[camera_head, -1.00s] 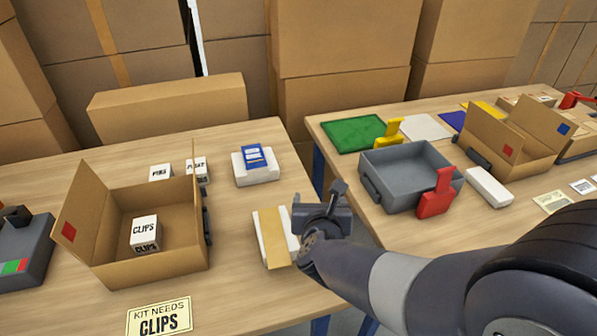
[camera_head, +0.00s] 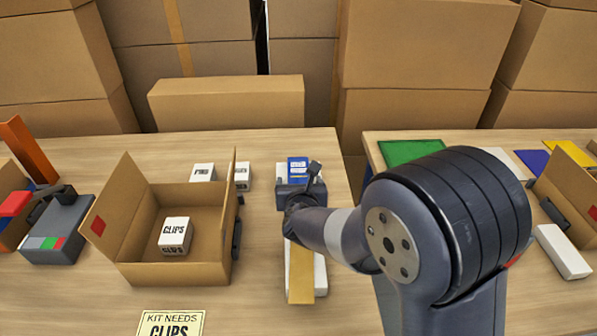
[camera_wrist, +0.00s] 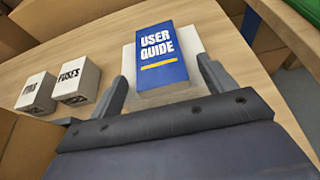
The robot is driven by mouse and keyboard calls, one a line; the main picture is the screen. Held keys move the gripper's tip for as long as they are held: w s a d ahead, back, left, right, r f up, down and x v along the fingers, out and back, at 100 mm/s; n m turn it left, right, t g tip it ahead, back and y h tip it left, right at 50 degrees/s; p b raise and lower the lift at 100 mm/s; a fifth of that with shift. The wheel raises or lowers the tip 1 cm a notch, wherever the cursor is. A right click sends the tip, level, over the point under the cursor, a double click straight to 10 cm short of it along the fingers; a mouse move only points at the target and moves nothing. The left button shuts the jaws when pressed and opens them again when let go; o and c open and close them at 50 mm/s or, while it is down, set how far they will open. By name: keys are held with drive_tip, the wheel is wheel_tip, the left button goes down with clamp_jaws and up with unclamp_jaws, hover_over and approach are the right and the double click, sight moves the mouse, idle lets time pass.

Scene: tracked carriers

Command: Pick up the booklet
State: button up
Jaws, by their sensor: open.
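The booklet (camera_wrist: 160,60) is blue and reads "USER GUIDE" with a yellow line. It lies on a white block (camera_wrist: 129,68) near the far edge of the left table. In the head view the booklet (camera_head: 298,170) shows just beyond my gripper (camera_head: 303,190), which partly hides the block. In the wrist view my gripper (camera_wrist: 160,84) is open, with one finger on each side of the booklet's near part. Nothing is held. I cannot tell whether the fingers touch the booklet or block.
An open carton (camera_head: 130,225) with a CLIPS box (camera_head: 174,236) stands to the left. Two small white boxes, one reading FUSES (camera_wrist: 76,80), stand left of the booklet. A white block with a tan strip (camera_head: 301,272) lies nearer me.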

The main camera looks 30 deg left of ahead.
drive_tip(key=c, duration=1.1)
drive_tip(key=shift+r, duration=0.1)
